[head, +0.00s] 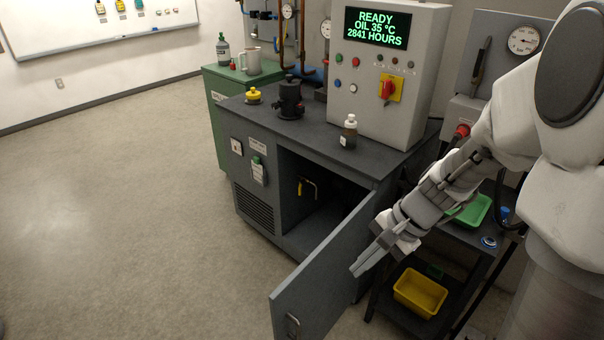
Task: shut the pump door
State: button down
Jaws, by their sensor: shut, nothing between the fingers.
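The pump door (325,275) is a dark grey panel standing wide open, swung out toward the front of the pump cabinet (262,214). Its hinge side is at the cabinet's right front edge, and a small latch (293,325) shows low near its free edge. My gripper (358,270) is shut and empty. It appears just right of the door, at the side facing away from the opening; I cannot tell whether it touches the panel.
A low cart to the right holds a green tray (471,211) and a yellow bin (420,292). On the cabinet top stand a bottle (349,132), a yellow-capped item (254,96) and a control box (388,70). The floor (130,200) at the left is clear.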

notch_tip(320, 180, down, 25)
jog(key=w+d+m+y+b, duration=0.2)
jog(key=w+m+y+b, duration=0.15)
jog(key=m+b, duration=0.5)
jog(key=a+f+b, duration=0.1)
jog(key=a+f, duration=0.5)
jog(key=a, duration=0.4)
jog(key=shift+w+a+f, duration=0.3)
jog(key=shift+w+a, duration=0.05)
jog(key=shift+w, duration=0.05)
jog(key=shift+w+a+m+b, duration=0.1)
jog(key=shift+m+b, duration=0.15)
jog(key=shift+b, duration=0.05)
